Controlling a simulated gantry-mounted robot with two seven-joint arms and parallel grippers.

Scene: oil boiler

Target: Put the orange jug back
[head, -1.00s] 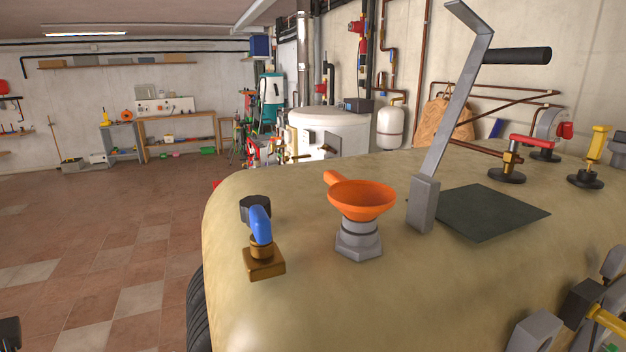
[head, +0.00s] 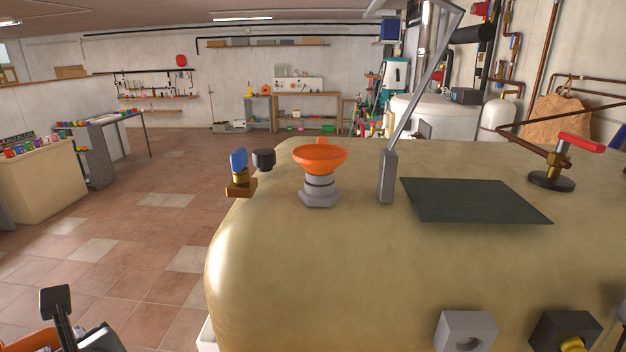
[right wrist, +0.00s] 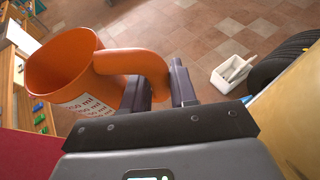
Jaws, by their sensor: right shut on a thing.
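The orange jug (right wrist: 75,62) has a rounded handle and printed ml markings. It fills the left of the right wrist view. My right gripper (right wrist: 160,90) is shut on its handle, with the dark fingers on either side. The jug hangs off to the left of the fingers, and its inside is only partly visible. In the head view, an orange part of the jug (head: 32,341) shows at the bottom left corner beside the dark fingers of my right gripper (head: 80,318); most of it is cut off. My left gripper is not in view.
The tan tank (head: 380,270) carries an orange funnel (head: 320,158), a blue-handled valve (head: 240,175) and a dark plate. A beige counter (head: 40,185) with colourful items stands at the left. A white tray (right wrist: 228,80) lies by a tyre (right wrist: 285,62). Tiled floor between is clear.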

